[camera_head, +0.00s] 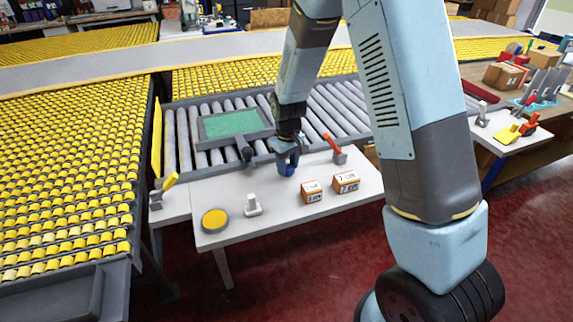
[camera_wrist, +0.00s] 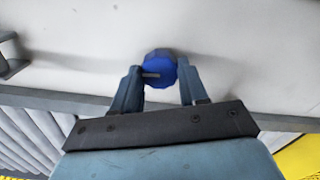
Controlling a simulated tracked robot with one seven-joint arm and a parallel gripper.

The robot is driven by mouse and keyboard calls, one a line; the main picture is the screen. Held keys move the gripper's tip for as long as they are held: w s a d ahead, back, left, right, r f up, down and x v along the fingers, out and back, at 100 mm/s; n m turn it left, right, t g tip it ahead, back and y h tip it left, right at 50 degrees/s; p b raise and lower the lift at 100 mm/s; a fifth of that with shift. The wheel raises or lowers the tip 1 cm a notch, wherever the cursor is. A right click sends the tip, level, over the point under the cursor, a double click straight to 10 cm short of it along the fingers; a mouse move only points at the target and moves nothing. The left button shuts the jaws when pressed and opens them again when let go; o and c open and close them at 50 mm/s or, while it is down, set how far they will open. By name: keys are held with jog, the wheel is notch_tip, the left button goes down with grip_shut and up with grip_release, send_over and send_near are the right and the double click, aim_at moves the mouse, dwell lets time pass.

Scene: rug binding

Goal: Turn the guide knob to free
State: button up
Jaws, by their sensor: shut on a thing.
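The guide knob (camera_wrist: 160,66) is a blue, faceted round knob with a pale pointer bar on its face, which lies toward the left side in the wrist view. My gripper (camera_wrist: 158,78) has one finger on each side of the knob and is shut on it. In the head view my gripper (camera_head: 287,165) points down at the white table's back part, and a bit of the blue knob (camera_head: 289,171) shows between its fingers. No markings around the knob can be made out.
The white table (camera_head: 270,215) also holds two small cartons (camera_head: 346,182), a yellow-topped round tin (camera_head: 215,220) and a grey-white upright piece (camera_head: 252,205). A red-handled lever (camera_head: 334,146) stands right of my gripper. A roller conveyor (camera_head: 335,105) with a green-topped frame (camera_head: 230,124) runs behind.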

aim_at(288, 167)
jog(key=c, duration=0.4)
jog(key=shift+m, duration=0.5)
jog(key=shift+c, duration=0.2)
jog(key=o, duration=1.1)
jog(key=shift+c, duration=0.2)
notch_tip(288, 167, up, 14)
jog(key=shift+f, duration=0.15)
